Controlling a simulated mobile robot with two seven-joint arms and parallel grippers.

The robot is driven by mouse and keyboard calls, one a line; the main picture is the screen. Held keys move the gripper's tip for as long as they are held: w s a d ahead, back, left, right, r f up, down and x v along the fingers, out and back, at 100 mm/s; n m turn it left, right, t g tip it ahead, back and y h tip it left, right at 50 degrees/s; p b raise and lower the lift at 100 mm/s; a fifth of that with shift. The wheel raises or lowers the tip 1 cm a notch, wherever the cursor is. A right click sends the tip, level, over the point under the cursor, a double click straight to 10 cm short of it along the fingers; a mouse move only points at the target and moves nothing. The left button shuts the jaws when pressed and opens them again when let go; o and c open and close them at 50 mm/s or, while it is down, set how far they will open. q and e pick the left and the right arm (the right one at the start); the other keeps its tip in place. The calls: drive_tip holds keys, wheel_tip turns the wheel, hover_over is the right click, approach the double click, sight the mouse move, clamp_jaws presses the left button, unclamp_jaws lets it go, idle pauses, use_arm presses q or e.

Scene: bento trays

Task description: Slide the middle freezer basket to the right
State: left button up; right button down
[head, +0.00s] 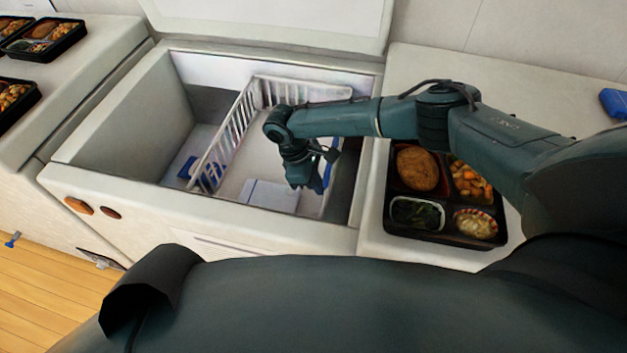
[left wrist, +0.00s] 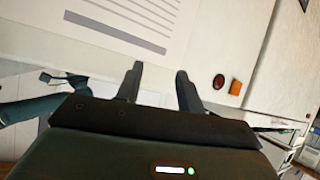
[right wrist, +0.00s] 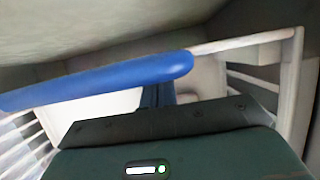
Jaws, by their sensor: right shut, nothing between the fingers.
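The white slatted freezer basket (head: 235,122) sits inside the open chest freezer (head: 110,185), in its middle and right part. A white box (head: 270,195) lies in it. My right gripper (head: 309,186) reaches down at the basket's right side. It is shut with nothing between the fingers. In the right wrist view, a blue handle bar (right wrist: 110,80) crosses in front of my right gripper (right wrist: 157,95), and part of the white basket frame (right wrist: 245,42) shows behind. Whether the fingers touch the bar I cannot tell. My left gripper (left wrist: 161,82) is open and empty, seen only in the left wrist view.
A bento tray (head: 445,236) with food stands on the counter right of the freezer. More trays (head: 45,40) stand on the left counter. Blue items (head: 188,168) lie low in the freezer, left of the basket. The freezer's left side has open room. The raised lid (head: 275,20) stands behind.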

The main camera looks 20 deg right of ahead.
use_arm(q)
drive_tip(key=a+r+p, duration=0.1)
drive_tip(key=p, duration=0.3)
drive_tip(key=shift+s+r+g, duration=0.1)
drive_tip(key=shift+s+g, duration=0.1)
drive_tip(key=shift+g, duration=0.1)
use_arm(e)
drive_tip(key=s+d, duration=0.1)
drive_tip(key=d, duration=0.1)
drive_tip(key=s+d, duration=0.1)
drive_tip(key=shift+s+d, duration=0.35)
use_arm(q)
drive_tip(key=shift+r, duration=0.2)
use_arm(e)
drive_tip(key=v, duration=1.3)
drive_tip(key=shift+r, duration=0.1)
